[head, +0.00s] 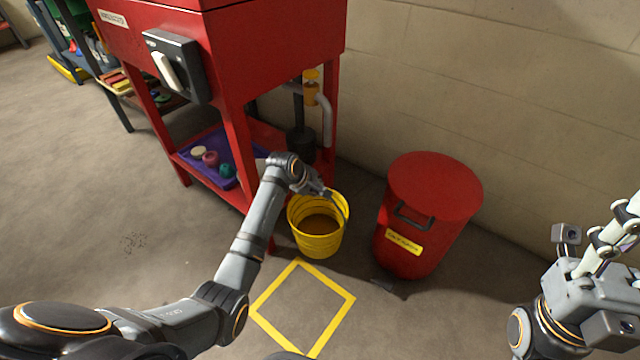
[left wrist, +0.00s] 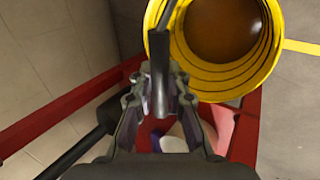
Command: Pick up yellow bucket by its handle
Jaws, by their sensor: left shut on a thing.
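The yellow bucket (head: 318,246) stands upright below the red cabinet's front corner, with brown contents inside. It also shows in the left wrist view (left wrist: 182,62). Its dark handle (head: 346,208) is raised above the rim, and the handle's black grip (left wrist: 160,72) lies between my left fingers. My left gripper (head: 326,194) is shut on the handle above the bucket. I cannot tell whether the bucket's base touches the floor.
A red lidded bin (head: 425,215) stands close to the right of the bucket. The red cabinet (head: 275,60) is behind, with a purple tray (head: 208,165) on its lower shelf. A yellow square outline (head: 335,290) marks open floor in front of the bucket.

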